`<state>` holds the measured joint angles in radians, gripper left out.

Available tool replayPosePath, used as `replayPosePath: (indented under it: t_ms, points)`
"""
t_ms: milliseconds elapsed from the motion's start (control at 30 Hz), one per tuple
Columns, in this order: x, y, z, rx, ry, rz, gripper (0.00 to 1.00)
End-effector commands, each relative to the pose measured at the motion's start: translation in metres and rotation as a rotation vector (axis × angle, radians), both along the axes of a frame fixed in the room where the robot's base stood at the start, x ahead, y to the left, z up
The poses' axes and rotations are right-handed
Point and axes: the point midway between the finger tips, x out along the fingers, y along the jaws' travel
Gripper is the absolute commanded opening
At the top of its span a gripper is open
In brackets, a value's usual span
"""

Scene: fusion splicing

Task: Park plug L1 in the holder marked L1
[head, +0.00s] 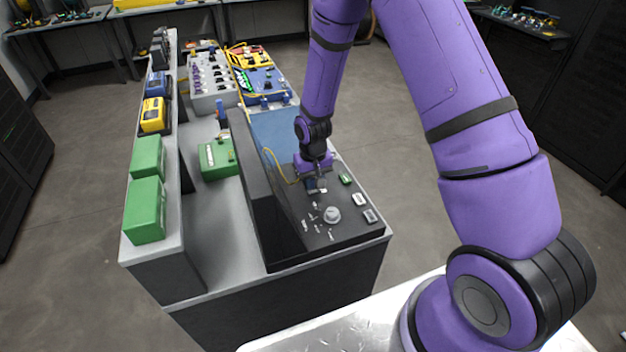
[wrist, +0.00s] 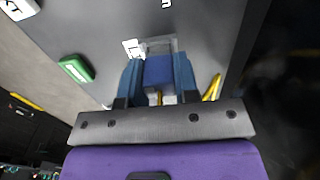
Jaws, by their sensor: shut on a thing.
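My gripper (wrist: 158,80) is shut on a blue plug (wrist: 158,72), one finger on each side. A yellow cable shows at the plug's rear, by the gripper. The plug's front end is at a small grey holder (wrist: 161,45) on the dark panel; I cannot tell whether it is seated or just above. A white label (wrist: 132,48) lies beside the holder, its marking too small to read. In the head view my gripper (head: 316,181) is low over the panel, and the plug is mostly hidden there.
The dark panel (head: 285,215) carries a grey knob (head: 332,214), a green block (head: 345,178) and white-topped buttons (head: 361,199). A tall black upright (head: 255,180) stands left of my gripper. A yellow cable (head: 270,160) loops beside it. Green boxes (head: 146,208) stand on the left shelf.

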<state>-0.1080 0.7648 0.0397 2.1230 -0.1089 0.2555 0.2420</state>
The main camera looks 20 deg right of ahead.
Motion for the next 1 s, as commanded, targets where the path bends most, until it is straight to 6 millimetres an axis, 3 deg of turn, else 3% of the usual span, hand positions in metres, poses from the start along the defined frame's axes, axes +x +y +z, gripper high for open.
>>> replayPosePath:
  t_ms: [800, 833, 933, 1000]
  points:
    - [0.000, 0.000, -0.010, 0.000, 0.000, 0.000, 0.06]
    - [0.000, 0.000, -0.010, 0.000, 0.000, 0.000, 0.33]
    - [0.000, 0.000, -0.010, 0.000, 0.000, 0.000, 0.56]
    - [0.000, 0.000, -0.010, 0.000, 0.000, 0.000, 0.59]
